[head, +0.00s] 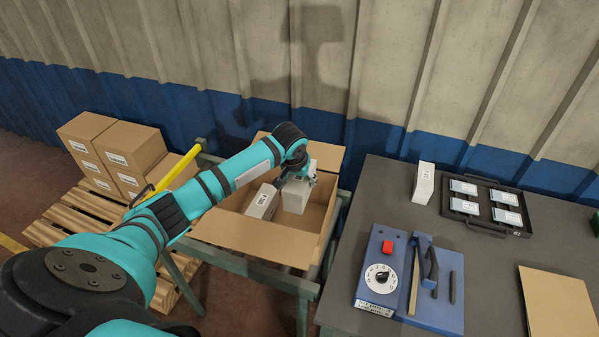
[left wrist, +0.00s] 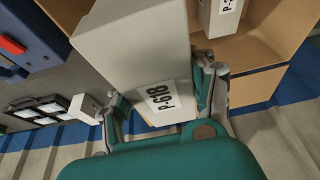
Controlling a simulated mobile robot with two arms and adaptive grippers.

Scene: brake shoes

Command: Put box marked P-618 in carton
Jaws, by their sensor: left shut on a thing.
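The box marked P-618 (left wrist: 135,45) is a pale grey-white box with its label facing my left wrist camera. My left gripper (left wrist: 165,90) is shut on it, with one finger on each side. In the head view the held box (head: 296,197) hangs below my left gripper (head: 298,178), within the outline of the open cardboard carton (head: 230,232). I cannot tell whether it touches the carton's floor. The carton also shows in the left wrist view (left wrist: 255,42). A second white labelled box (head: 262,202) lies in the carton, left of the held one. My right gripper is not in view.
Right of the carton, a dark table (head: 390,215) holds an upright white box (head: 423,184), a black tray (head: 484,230) of labelled packs, a blue device (head: 380,270) and a cardboard sheet (head: 557,303). Brown boxes (head: 128,148) stand on a pallet at the left. A corrugated wall is behind.

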